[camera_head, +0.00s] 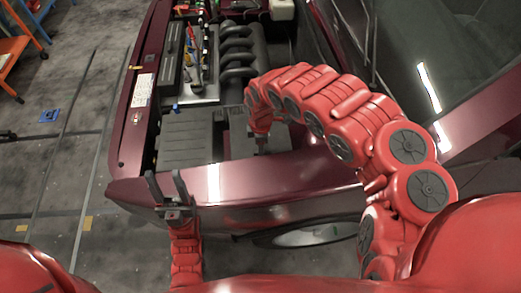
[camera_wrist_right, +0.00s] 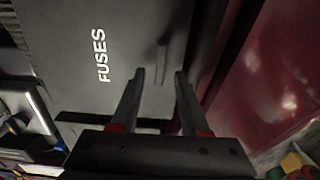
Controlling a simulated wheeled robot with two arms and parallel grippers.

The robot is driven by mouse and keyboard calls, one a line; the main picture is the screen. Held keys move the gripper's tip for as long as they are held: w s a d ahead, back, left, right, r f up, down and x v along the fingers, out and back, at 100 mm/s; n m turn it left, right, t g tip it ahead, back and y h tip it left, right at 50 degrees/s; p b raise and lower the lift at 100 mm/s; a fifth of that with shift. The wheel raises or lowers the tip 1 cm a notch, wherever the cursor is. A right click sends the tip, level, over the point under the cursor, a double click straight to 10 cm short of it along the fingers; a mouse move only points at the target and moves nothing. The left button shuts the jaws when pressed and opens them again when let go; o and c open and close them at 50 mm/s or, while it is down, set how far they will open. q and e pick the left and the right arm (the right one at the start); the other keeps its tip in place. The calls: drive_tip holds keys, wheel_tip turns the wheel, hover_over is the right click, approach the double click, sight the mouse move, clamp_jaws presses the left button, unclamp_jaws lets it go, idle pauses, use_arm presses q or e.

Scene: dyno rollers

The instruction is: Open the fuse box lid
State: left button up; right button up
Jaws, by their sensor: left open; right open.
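The fuse box lid (camera_wrist_right: 85,50) is a dark grey flat panel with white "FUSES" lettering in the right wrist view. It looks shut. A thin raised ridge or tab (camera_wrist_right: 162,62) stands on it. My right gripper (camera_wrist_right: 160,76) is open, with its fingertips on either side of the ridge's lower end; I cannot tell whether they touch it. In the head view my right gripper (camera_head: 262,145) is over the engine bay, partly hidden by its own red arm. My left gripper (camera_head: 167,184) is open and empty at the car's front left corner.
The dark red car's fender (camera_head: 260,180) runs along the near side of the bay; its red bodywork (camera_wrist_right: 270,75) also lies right of the lid in the wrist view. Tools (camera_head: 198,55) lie on a tray in the bay. Open floor lies left.

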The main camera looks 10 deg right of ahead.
drive_tip(key=shift+f, duration=0.85)
clamp_jaws()
drive_tip(key=shift+w, duration=0.1)
idle(0.8)
